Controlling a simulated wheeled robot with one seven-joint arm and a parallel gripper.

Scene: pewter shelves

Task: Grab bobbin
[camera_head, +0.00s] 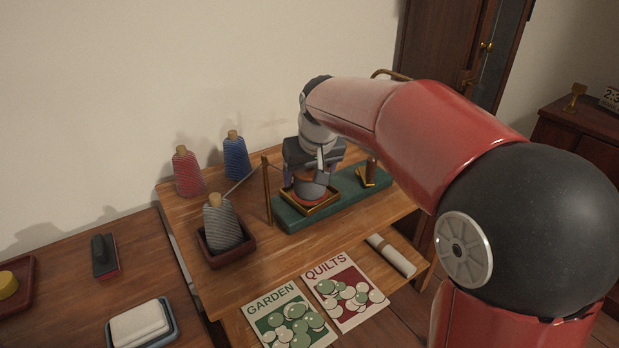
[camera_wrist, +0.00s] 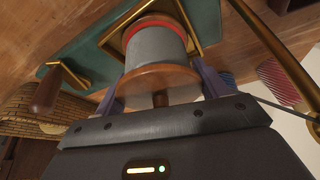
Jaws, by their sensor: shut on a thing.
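The bobbin (camera_wrist: 156,61) has grey thread and a wooden end; in the wrist view its wooden end faces me. In the head view the bobbin (camera_head: 309,190) is at a square brass frame (camera_head: 329,205) on a green base (camera_head: 290,220), with a red ring at its far end. I cannot tell whether it still touches the base. My gripper (camera_wrist: 162,84) is shut on the bobbin, one finger on each side near the wooden end. In the head view my gripper (camera_head: 308,180) points down over the base and partly hides the bobbin.
A grey thread cone (camera_head: 222,226) stands in a dark tray left of the base; its thread runs up to a tall post (camera_head: 267,190). Red (camera_head: 187,172) and blue (camera_head: 236,156) cones stand behind. A crank (camera_head: 369,173) is at right. Booklets (camera_head: 345,290) lie in front.

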